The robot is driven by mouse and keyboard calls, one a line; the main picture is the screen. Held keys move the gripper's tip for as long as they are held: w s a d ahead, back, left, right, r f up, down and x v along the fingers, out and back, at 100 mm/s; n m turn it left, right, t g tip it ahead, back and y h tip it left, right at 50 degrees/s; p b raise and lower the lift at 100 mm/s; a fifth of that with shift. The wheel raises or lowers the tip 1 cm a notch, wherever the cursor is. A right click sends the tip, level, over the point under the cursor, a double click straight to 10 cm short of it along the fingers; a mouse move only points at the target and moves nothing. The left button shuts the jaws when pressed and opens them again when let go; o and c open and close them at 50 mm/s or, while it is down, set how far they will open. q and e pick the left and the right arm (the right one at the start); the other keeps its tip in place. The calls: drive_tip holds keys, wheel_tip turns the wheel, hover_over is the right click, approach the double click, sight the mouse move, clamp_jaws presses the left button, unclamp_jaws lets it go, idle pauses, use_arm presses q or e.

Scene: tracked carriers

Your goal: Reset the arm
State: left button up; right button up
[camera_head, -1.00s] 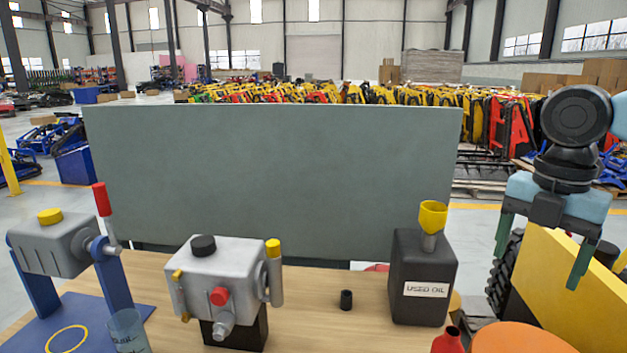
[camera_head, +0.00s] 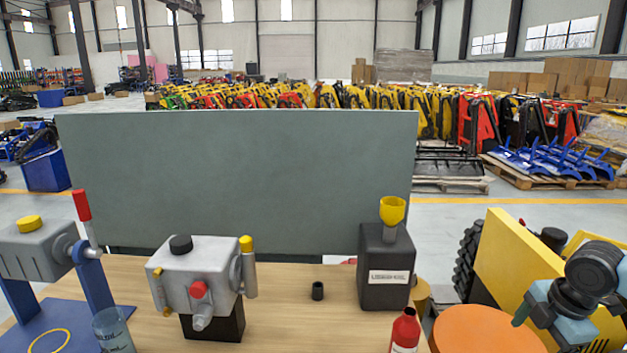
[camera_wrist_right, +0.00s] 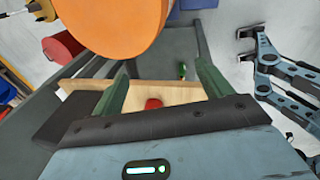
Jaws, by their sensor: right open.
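My right gripper shows at the lower right of the head view (camera_head: 535,318), low beside the orange round top (camera_head: 485,330). Part of it is cut off or hidden there. In the right wrist view its two green fingers (camera_wrist_right: 162,72) are apart, with no object gripped. A light wooden piece (camera_wrist_right: 180,92) and a small red thing (camera_wrist_right: 153,103) show beyond and between the fingers. The orange round shape (camera_wrist_right: 115,18) is at the top of that view. I do not see my left gripper in the head view.
A yellow panel (camera_head: 515,270) stands at right. Bench middle is clear.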

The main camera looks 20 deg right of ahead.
drive_tip(key=s+a+f+m+t+p, duration=0.1)
drive_tip(key=s+a+f+m, duration=0.25)
drive_tip(key=s+f, duration=0.65)
drive_tip(key=s+a+f+m+t+p, duration=0.1)
drive_tip(key=s+a+f+m, duration=0.3)
drive_tip(key=f, duration=0.9)
use_arm(q)
drive_tip(key=w+r+t+p, duration=0.1)
drive_tip(key=w+r+p, duration=0.1)
drive_tip(key=r, duration=0.3)
drive_tip(key=shift+w+a+r, duration=0.3)
drive_tip(key=shift+w+r, duration=0.1)
drive_tip(key=shift+w, duration=0.45)
use_arm(e)
drive_tip(key=s+a+f+m+t, duration=0.1)
drive_tip(key=s+a+m+t, duration=0.1)
drive_tip(key=a, duration=1)
drive_tip(key=s+a+m+t+y, duration=0.1)
drive_tip(key=s+a+m+t, duration=0.1)
drive_tip(key=s+a+m, duration=0.2)
drive_tip(key=s+a, duration=0.3)
drive_tip(key=a, duration=0.5)
drive_tip(key=shift+s+a+f+y, duration=0.2)
drive_tip(key=shift+a+f+y, duration=0.1)
drive_tip(key=shift+f, duration=0.1)
drive_tip(key=shift+m, duration=0.25)
